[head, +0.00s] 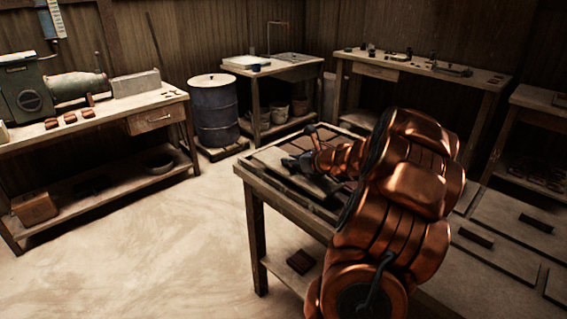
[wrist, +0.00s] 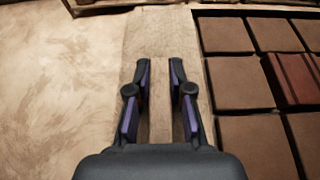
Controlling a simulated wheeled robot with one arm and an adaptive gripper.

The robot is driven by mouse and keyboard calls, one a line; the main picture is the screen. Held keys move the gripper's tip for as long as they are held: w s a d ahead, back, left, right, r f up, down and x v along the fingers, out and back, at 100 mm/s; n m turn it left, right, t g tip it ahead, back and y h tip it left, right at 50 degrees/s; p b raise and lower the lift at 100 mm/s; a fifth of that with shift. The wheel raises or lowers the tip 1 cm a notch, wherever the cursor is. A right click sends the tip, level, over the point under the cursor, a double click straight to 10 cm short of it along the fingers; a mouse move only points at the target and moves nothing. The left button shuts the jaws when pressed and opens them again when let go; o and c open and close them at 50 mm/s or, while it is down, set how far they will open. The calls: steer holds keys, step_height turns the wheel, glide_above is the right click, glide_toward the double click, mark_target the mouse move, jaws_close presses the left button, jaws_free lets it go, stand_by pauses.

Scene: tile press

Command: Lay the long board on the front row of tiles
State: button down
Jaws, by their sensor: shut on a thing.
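My gripper (head: 300,165) is at the left part of the tile table (head: 262,178), low over its top. In the wrist view my gripper (wrist: 160,85) has its fingers close on either side of a narrow strip of pale wood, which looks like part of the long board (wrist: 160,125). The board's ends and its contact with what lies below cannot be made out. Rows of brown tiles (wrist: 235,82) lie to the right of the fingers; in the head view a few tiles (head: 338,140) show behind the gripper. My arm hides much of the table.
A reddish ridged block (wrist: 296,78) lies among the tiles. Flat panels with dark blocks (head: 536,223) are at the right. A workbench (head: 75,130) with a machine, a blue drum (head: 214,110) and a back bench (head: 425,68) stand around. Open floor (head: 150,240) is at the left.

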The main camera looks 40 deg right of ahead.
steer(key=w, duration=0.1)
steer(key=w+d, duration=0.1)
steer(key=w, duration=0.1)
steer(key=w+d, duration=0.1)
steer(key=w, duration=0.1)
steer(key=shift+w+f, duration=0.25)
steer(key=shift+f, duration=0.05)
steer(key=shift+w+d+f, duration=0.1)
steer(key=shift+w+f, duration=0.1)
steer(key=shift+f, duration=1.55)
steer(key=shift+f, duration=0.2)
steer(key=c, duration=1.1)
jaws_free()
steer(key=shift+o, duration=0.2)
steer(key=shift+r, duration=0.1)
